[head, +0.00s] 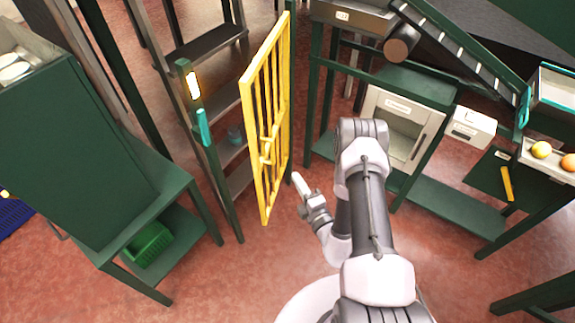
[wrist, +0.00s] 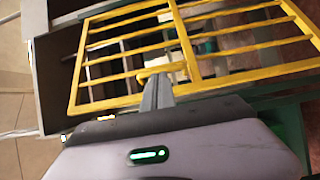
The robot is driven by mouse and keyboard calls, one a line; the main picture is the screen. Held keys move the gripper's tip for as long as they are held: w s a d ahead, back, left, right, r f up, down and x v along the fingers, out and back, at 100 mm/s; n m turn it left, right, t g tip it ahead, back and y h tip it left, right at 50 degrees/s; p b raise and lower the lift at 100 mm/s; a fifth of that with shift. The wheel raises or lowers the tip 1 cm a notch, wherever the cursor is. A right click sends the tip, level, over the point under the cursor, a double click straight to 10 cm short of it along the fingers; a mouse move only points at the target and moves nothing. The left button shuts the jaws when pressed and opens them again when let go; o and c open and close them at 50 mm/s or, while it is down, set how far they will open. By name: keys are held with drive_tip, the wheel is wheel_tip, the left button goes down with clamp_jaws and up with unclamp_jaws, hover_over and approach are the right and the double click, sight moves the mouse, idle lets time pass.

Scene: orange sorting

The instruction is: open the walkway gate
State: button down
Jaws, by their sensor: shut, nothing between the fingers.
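The yellow barred walkway gate (head: 254,150) stands left of my arm in the head view, at an angle between two green posts. A gap shows between its near edge and the left post (head: 207,150). A yellow handle (head: 267,150) sits on its bars. In the wrist view the gate (wrist: 88,65) fills the upper part, and the handle (wrist: 145,73) shows at my fingertips. My gripper (head: 299,182) is shut and empty, to the right of the gate. In the wrist view its fingers (wrist: 157,82) overlap the handle; I cannot tell whether they touch it.
A dark green cabinet (head: 80,150) with a green basket (head: 148,243) on its lower shelf stands at the left. Dark shelves (head: 205,45) stand behind the gate. A bench with a white box (head: 472,128) and a conveyor (head: 455,45) stands at the right. Red floor (head: 245,275) is clear in front.

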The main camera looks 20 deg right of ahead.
drive_tip(key=w+b, duration=0.2)
drive_tip(key=w, duration=0.7)
drive_tip(key=shift+a, duration=0.35)
drive_tip(key=shift+s+d, duration=0.1)
drive_tip(key=shift+d, duration=0.25)
